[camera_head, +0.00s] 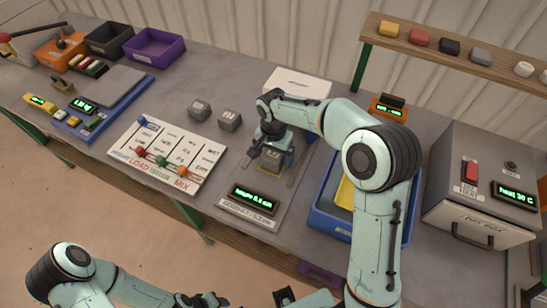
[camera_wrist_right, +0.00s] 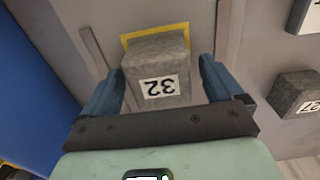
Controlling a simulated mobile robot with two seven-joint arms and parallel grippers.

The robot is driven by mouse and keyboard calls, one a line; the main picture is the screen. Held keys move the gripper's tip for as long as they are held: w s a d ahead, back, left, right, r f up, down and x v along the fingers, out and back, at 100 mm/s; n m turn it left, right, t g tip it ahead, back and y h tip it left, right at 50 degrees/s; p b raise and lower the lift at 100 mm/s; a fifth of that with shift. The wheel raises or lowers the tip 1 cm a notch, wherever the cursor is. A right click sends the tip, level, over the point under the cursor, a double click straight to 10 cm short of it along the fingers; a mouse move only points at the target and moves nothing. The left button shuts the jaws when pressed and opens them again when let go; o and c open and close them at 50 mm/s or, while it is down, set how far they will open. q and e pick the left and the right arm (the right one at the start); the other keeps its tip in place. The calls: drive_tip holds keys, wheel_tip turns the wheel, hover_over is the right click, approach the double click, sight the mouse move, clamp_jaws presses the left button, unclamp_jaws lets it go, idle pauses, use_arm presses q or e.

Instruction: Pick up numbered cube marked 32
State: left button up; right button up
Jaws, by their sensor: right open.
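The grey cube marked 32 (camera_wrist_right: 157,72) sits on the press plate inside a yellow outline, its number upside down in the right wrist view. My open right gripper (camera_wrist_right: 161,66) has one blue finger on each side of it; I cannot tell whether they touch it. In the head view my right gripper (camera_head: 270,147) points down over the cube (camera_head: 269,162), partly covering it. My left arm is low at the bottom left, and its gripper (camera_head: 212,300) shows too little to judge its jaws.
Two other grey cubes (camera_head: 200,108) (camera_head: 229,119) stand left of the press; one shows at the right in the wrist view (camera_wrist_right: 294,92). A blue tray (camera_head: 325,218) is to the right, partly behind my arm. A white lever panel (camera_head: 168,153) and a grey oven box (camera_head: 480,190) flank the area.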

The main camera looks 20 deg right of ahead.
drive_tip(key=shift+r, duration=0.1)
drive_tip(key=c, duration=1.6)
